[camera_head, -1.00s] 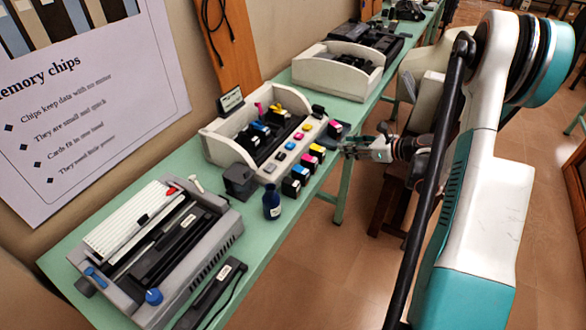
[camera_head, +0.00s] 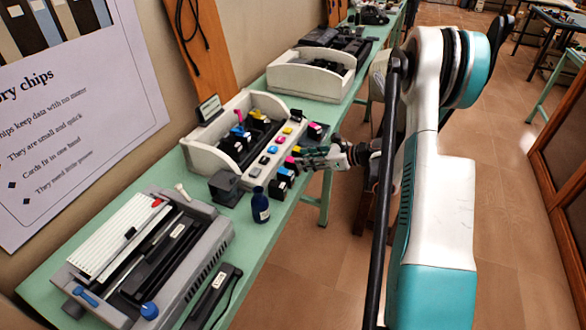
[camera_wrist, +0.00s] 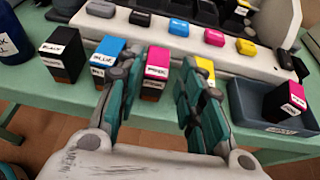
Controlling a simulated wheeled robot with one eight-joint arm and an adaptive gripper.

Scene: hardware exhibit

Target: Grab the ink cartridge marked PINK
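A cartridge with a pink top and dark base (camera_wrist: 157,66) stands upright on the green table; its white label is too small to read surely. It also shows at the gripper in the head view (camera_head: 291,163). My gripper (camera_wrist: 160,80) is open, with one finger to each side of this cartridge and nothing clamped. In the head view my gripper (camera_head: 303,160) reaches in from the right, low over the table edge. Another pink-topped cartridge (camera_wrist: 284,98) sits in a dark blue tray (camera_wrist: 243,106) on the right; its label is unclear.
A blue cartridge (camera_wrist: 107,54) stands close left of the left finger, a black one (camera_wrist: 62,50) beyond it. A yellow one (camera_wrist: 205,68) is partly hidden by the right finger. A white stepped display (camera_wrist: 275,60) is behind. An ink bottle (camera_head: 260,207) stands left.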

